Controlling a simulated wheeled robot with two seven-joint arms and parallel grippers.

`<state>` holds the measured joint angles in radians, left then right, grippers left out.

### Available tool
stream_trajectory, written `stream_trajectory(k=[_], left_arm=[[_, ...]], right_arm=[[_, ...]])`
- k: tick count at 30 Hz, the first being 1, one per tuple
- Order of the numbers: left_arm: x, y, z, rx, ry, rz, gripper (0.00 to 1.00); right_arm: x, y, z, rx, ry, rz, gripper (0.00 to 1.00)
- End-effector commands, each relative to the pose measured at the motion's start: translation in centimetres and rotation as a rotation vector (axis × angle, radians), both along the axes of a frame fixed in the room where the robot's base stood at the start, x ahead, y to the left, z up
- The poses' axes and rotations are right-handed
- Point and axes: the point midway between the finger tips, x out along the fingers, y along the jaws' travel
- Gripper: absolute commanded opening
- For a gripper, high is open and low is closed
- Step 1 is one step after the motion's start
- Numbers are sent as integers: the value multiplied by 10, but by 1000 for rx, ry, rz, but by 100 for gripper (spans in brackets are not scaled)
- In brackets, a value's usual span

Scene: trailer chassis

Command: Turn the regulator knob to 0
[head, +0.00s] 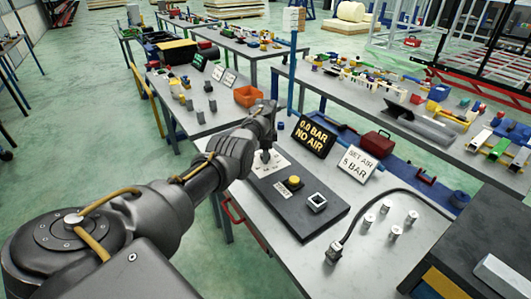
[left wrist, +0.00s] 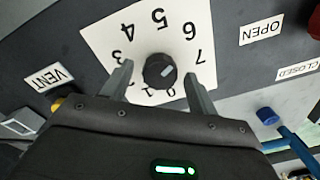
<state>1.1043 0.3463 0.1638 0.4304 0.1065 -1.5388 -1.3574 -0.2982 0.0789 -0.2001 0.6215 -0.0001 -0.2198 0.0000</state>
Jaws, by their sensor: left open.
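The regulator knob (left wrist: 160,71) is round and black, on a white dial plate (left wrist: 97,38) that appears upside down in the left wrist view. A pale mark on the knob lies on its right side, on the side of the 7; I cannot read its exact setting. My left gripper (left wrist: 158,74) is open, one finger either side of the knob, with visible gaps. In the head view my left gripper (head: 267,153) is over the dial plate (head: 282,161) and hides the knob. The display (head: 314,135) reads "0.0 BAR NO AIR". My right gripper is out of view.
The dark panel (head: 318,222) carries a yellow button (head: 293,182) beside a VENT label and a square fitting (head: 316,202). A sign (head: 361,162) reads "SET AIR 5 BAR". A black hose (head: 385,192) and several metal cylinders stand to the right. A blue-handled valve (left wrist: 268,116) is nearby.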

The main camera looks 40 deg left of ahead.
Motion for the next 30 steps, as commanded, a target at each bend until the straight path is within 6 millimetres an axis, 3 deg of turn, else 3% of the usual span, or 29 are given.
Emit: stream_trajectory(k=[6, 16, 30], left_arm=[[0, 0, 0, 0, 0, 0, 58], [0, 0, 0, 0, 0, 0, 15], [0, 0, 0, -1, 1, 126, 15]], right_arm=[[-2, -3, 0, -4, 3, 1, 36], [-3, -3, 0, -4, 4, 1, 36], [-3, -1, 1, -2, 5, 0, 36]])
